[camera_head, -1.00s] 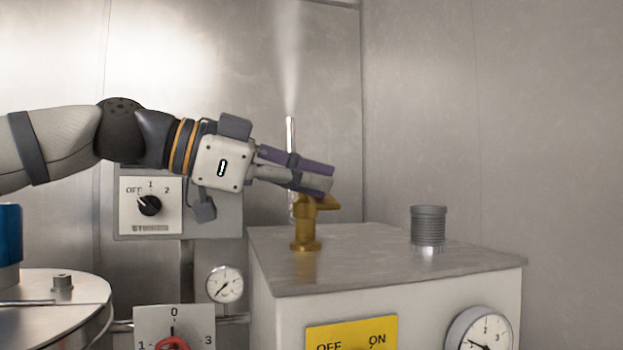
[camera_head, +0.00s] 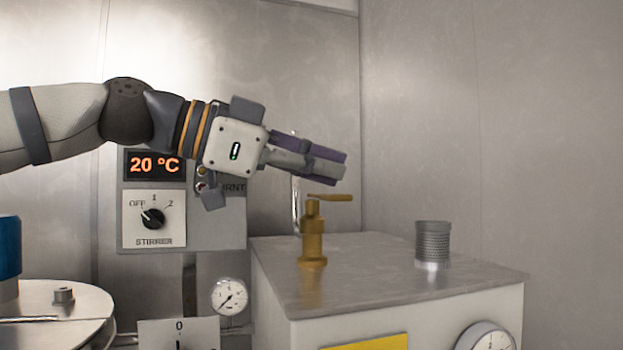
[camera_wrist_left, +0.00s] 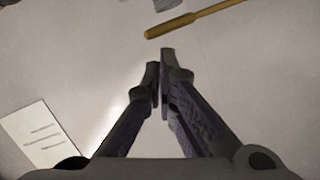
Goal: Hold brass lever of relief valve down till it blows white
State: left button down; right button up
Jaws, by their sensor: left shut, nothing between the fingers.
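The brass relief valve (camera_head: 312,240) stands upright on the metal top of a white box. Its brass lever (camera_head: 331,197) sticks out to the right, close to level; it also shows in the left wrist view (camera_wrist_left: 195,19) near the top. A thin metal pipe (camera_head: 296,205) rises behind the valve, and no white plume shows above it. My left gripper (camera_head: 344,171) is shut and empty, just above the lever with a small gap. My right gripper is in neither view.
The box top (camera_head: 375,270) also carries a ribbed grey cylinder (camera_head: 433,243) at right. A wall panel (camera_head: 180,225) with a 20 °C display and stirrer knob stands behind my left arm. A round steel lid (camera_head: 50,300) is at lower left.

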pick_arm(q)
jog(key=v, duration=0.9)
jog(key=shift+a, duration=0.3)
